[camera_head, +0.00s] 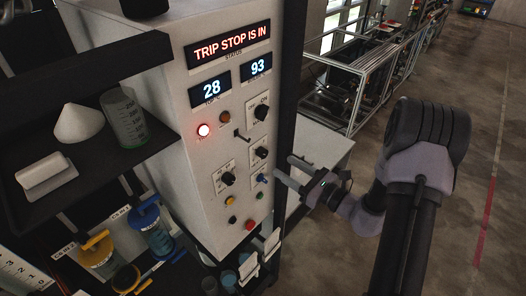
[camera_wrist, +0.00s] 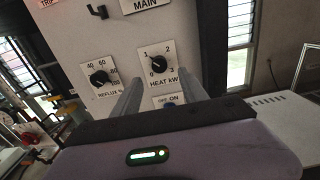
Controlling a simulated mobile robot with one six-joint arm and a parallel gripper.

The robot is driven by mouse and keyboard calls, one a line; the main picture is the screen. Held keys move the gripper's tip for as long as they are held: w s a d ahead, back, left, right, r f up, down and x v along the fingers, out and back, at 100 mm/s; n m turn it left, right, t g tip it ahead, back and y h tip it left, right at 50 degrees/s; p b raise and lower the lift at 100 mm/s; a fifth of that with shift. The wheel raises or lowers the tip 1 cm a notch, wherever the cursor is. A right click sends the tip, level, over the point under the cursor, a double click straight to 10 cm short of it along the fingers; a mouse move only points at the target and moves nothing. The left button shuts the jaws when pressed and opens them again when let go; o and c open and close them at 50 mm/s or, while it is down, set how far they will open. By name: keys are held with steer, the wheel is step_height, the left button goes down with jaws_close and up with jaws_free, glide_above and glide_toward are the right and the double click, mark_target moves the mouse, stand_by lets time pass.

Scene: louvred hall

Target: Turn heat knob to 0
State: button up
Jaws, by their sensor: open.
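The heat knob (camera_wrist: 159,65) is a black dial on a white plate marked 0 to 3 and "HEAT kW" in the wrist view. Its pointer seems to lean toward the upper left near 1, but it is too small to be sure. In the head view the knob (camera_head: 261,152) is on the grey control panel (camera_head: 190,130). My gripper (camera_head: 286,169) is just to the right of the panel face, with its fingers toward it. In the wrist view my gripper (camera_wrist: 148,84) is open and empty, its fingers apart below the knob. I see no contact with the knob.
The reflux knob (camera_wrist: 99,77) is left of the heat knob; an off/on switch (camera_wrist: 169,105) is just below. The upper display (camera_head: 231,44) reads "TRIP STOP IS IN"; smaller ones read 28 and 93. A red lamp (camera_head: 204,130) glows. A dark shelf (camera_head: 90,160) juts out left.

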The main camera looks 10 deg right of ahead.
mark_target(265, 155)
steer(key=p+x, duration=0.2)
steer(key=x, duration=0.5)
steer(key=shift+w+a+r, duration=0.1)
steer(key=shift+a, duration=0.1)
steer(key=shift+w+a, duration=0.3)
steer(key=shift+w, duration=0.2)
jaws_close()
stand_by(0.8)
